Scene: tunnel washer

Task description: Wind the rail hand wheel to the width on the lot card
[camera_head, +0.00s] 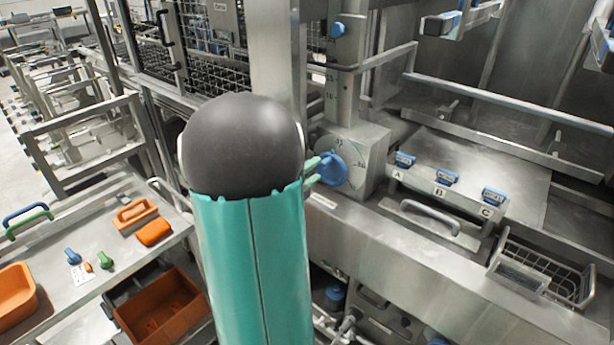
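The blue hand wheel (332,170) sits on a round pale dial (352,145) with marks and numbers, on a steel box at the centre. The numbers are too small to read surely. My gripper (313,171) is at the wheel's left edge, its pale green fingertips showing from behind my arm. Most of the gripper is hidden by my arm, so I cannot tell whether it holds the wheel or only touches it.
Blue handles labelled A, B and C (440,191) stand right of the dial. A wire basket (545,270) is at the right. The left bench (50,262) holds orange and green items, and an orange bin (160,308) is below it. A steel post (345,85) rises above the dial.

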